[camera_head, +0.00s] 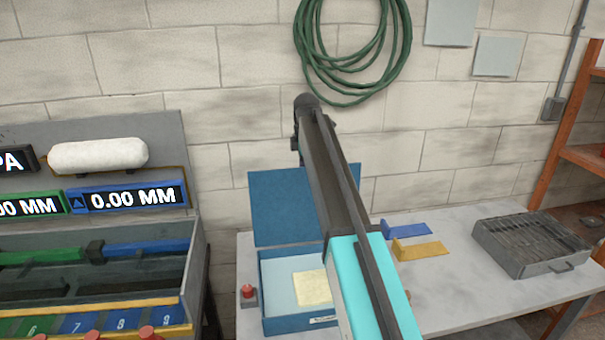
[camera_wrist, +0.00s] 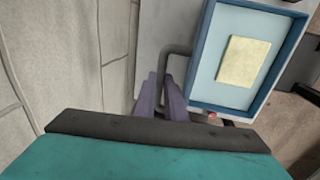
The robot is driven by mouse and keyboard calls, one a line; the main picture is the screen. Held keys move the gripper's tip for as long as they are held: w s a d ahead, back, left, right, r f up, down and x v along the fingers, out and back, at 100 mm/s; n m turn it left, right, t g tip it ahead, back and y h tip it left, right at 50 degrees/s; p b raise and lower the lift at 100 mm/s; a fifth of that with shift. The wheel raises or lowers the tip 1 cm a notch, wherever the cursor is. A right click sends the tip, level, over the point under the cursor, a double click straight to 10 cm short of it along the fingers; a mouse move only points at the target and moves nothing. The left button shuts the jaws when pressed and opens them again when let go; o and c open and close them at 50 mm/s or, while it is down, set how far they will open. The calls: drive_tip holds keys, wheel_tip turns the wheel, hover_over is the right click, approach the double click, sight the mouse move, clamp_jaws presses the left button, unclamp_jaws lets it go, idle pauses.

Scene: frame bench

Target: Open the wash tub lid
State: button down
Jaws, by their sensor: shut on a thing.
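The wash tub (camera_head: 290,327) is a blue box on the grey bench, with a pale blue inside. Its blue lid (camera_head: 285,205) stands raised, about upright, at the back of the tub. In the wrist view the tub (camera_wrist: 196,75) is seen from above, with its inside in plain view. My gripper (camera_wrist: 163,97) has its purplish fingers shut on a grey bar handle (camera_wrist: 176,48) along the tub's wall-side edge. How the handle joins the lid is not clear there. In the head view my arm covers the lid's right part, and the fingers cannot be made out.
A pale yellow sheet (camera_head: 312,287) lies inside the tub. A red-topped button (camera_head: 248,292) stands left of it. Blue (camera_head: 408,229) and yellow (camera_head: 420,250) brackets and a grey tray (camera_head: 530,243) are on the bench to the right. A brick wall is close behind.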

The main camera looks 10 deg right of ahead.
drive_tip(key=shift+w+d+f, duration=0.1)
drive_tip(key=shift+w+f, duration=0.25)
drive_tip(key=shift+w, duration=0.2)
drive_tip(key=c, duration=1.8)
unclamp_jaws()
drive_tip(key=shift+r, duration=0.1)
drive_tip(key=shift+r+b, duration=0.35)
drive_tip(key=shift+r, duration=0.05)
drive_tip(key=s+r+b, duration=0.1)
drive_tip(key=r, duration=0.3)
drive_tip(key=s+r+b, duration=0.1)
drive_tip(key=r, duration=0.4)
drive_tip(key=s+r+b, duration=0.1)
drive_tip(key=r+b, duration=0.1)
drive_tip(key=r, duration=0.2)
drive_tip(key=shift+s+r, duration=0.1)
drive_tip(key=shift+r, duration=0.2)
